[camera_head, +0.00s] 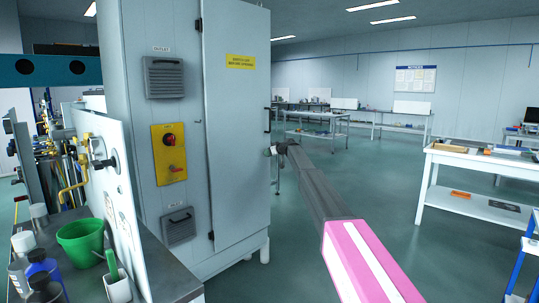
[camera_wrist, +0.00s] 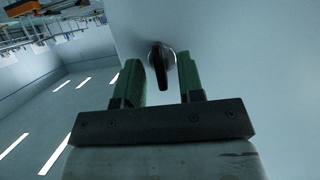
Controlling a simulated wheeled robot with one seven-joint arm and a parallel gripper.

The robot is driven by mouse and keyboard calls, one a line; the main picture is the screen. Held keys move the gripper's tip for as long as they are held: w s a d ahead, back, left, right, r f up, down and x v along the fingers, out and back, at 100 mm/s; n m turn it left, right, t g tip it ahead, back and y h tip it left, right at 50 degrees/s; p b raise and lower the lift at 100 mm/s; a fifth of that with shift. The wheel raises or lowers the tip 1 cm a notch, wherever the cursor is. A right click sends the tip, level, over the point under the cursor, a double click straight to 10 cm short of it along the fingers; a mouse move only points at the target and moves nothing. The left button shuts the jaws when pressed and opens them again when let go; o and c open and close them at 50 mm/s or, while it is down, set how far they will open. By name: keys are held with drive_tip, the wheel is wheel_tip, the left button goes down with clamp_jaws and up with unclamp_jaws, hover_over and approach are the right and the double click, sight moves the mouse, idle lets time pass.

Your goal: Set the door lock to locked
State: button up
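The cabinet door (camera_head: 238,125) is a tall light-grey panel and looks shut. The door lock (camera_wrist: 160,68) shows in the wrist view as a dark, elongated turn knob on a round base on the pale panel. Its grip points down in that picture, tilted very slightly. My gripper (camera_wrist: 161,73) is open, its two green fingers standing left and right of the knob with visible gaps. No contact shows. In the head view my gripper (camera_head: 275,149) is small at the door's right edge, and the lock cannot be made out there.
A dark pull handle (camera_head: 267,120) is on the door's right edge, just above my gripper. A yellow panel (camera_head: 170,171) with a red switch is on the cabinet's side. A bench with a green bucket (camera_head: 80,243) stands at left.

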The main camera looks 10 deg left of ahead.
drive_tip(key=shift+a, duration=0.1)
clamp_jaws()
drive_tip(key=shift+w+m, duration=0.1)
drive_tip(key=shift+m, duration=0.2)
drive_tip(key=m+g+y, duration=0.1)
drive_tip(key=m, duration=0.1)
drive_tip(key=shift+w+m+g, duration=0.1)
drive_tip(key=shift+m+g, duration=0.2)
drive_tip(key=shift+g, duration=0.1)
drive_tip(key=m+y, duration=0.1)
drive_tip(key=m, duration=0.2)
drive_tip(key=m+g+y, duration=0.1)
drive_tip(key=m+y, duration=0.1)
drive_tip(key=m, duration=0.1)
drive_tip(key=f+m+g+y, duration=0.1)
drive_tip(key=m+y, duration=0.1)
drive_tip(key=m, duration=0.2)
drive_tip(key=shift+w+d, duration=0.15)
drive_tip(key=shift+d, duration=0.1)
drive_tip(key=shift+y, duration=0.3)
